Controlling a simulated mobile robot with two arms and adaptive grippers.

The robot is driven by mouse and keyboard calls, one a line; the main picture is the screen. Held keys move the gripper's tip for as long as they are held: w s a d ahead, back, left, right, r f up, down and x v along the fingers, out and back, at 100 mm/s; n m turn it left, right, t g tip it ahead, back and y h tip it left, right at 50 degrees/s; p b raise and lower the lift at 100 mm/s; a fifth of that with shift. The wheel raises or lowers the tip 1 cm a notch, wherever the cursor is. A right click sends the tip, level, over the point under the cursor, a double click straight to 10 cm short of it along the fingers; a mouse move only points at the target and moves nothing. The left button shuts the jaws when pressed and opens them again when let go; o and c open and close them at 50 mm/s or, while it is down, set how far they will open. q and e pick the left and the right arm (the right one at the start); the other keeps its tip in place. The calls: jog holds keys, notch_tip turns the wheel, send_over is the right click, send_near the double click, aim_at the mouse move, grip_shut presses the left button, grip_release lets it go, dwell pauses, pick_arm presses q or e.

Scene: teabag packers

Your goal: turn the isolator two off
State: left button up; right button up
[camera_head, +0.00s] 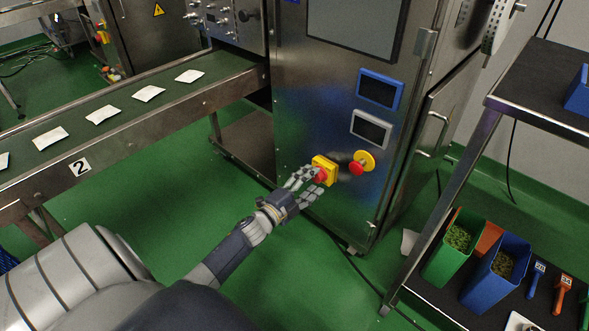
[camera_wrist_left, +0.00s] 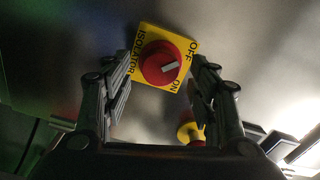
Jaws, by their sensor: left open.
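The isolator (camera_head: 329,164) is a yellow square plate with a red knob on the steel machine cabinet beside the conveyor marked 2. In the left wrist view its red knob (camera_wrist_left: 154,68) has a grey mark pointing right, roughly between the words OFF and ON. My left gripper (camera_head: 312,175) is open in front of the isolator. In the wrist view its fingers stand either side of the plate, with the knob between them; I cannot tell whether they touch. In the head view the fingers partly cover the knob. My right gripper is not in view.
A red button on a yellow disc (camera_head: 366,158) sits just right of the isolator. The conveyor (camera_head: 120,122) with white teabag packets runs to the left. A dark rack (camera_head: 480,130) with green and blue bins stands at right. Green floor is open below the gripper.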

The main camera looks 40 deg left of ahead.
pick_arm(q)
jog(key=s, duration=1)
jog(key=shift+a, duration=0.4)
